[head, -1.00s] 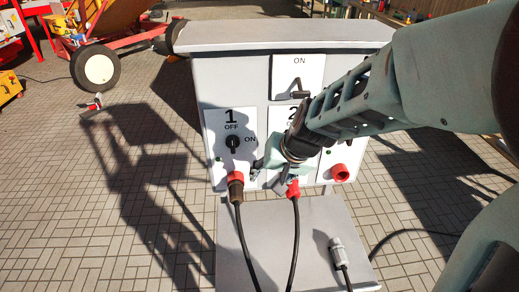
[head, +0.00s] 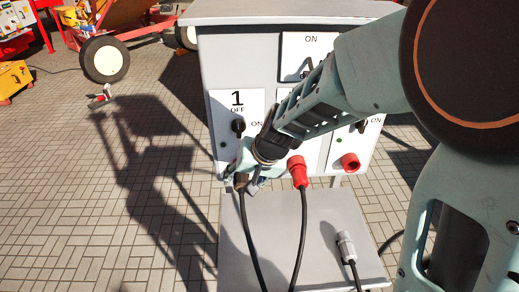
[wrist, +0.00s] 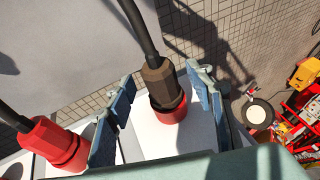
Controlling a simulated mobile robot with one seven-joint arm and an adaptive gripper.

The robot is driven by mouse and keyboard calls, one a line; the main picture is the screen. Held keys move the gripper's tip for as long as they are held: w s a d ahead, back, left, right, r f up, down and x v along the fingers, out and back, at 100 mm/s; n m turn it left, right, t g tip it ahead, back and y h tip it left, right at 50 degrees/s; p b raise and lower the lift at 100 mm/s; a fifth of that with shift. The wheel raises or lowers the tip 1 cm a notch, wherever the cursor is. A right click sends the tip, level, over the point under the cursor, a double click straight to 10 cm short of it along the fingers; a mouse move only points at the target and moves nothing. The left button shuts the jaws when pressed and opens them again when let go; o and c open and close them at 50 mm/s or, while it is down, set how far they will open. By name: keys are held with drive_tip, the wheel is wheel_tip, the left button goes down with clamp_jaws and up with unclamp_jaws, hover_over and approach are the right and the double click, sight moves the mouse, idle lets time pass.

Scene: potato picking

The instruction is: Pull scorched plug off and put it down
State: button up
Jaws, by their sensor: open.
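The scorched plug (wrist: 160,84) is dark brown, with a black cable. It sits in the red socket (wrist: 171,110) of panel 1 (head: 225,107). In the head view only part of the plug (head: 240,180) shows beside my gripper (head: 248,174). In the wrist view my gripper (wrist: 160,76) is open, with one finger on each side of the plug and visible gaps between fingers and plug. The red socket is hidden behind my gripper in the head view.
A clean red plug (head: 297,170) with its own cable is in the socket to the right; it shows beside my left finger in the wrist view (wrist: 62,145). An empty red socket (head: 350,163) is farther right. A grey plug (head: 345,244) lies on the low shelf (head: 320,215).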

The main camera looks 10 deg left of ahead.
drive_tip(key=shift+f, duration=0.15)
drive_tip(key=shift+c, duration=0.2)
drive_tip(key=c, duration=1.3)
drive_tip(key=o, duration=0.5)
drive_tip(key=c, duration=0.4)
drive_tip(key=shift+s+d+b, duration=0.25)
drive_tip(key=shift+s, duration=0.8)
drive_tip(key=shift+s+d+b, duration=0.2)
drive_tip(key=shift+s, duration=0.85)
drive_tip(key=shift+s, duration=0.15)
drive_tip(key=s, duration=0.2)
drive_tip(key=shift+s+d, duration=0.35)
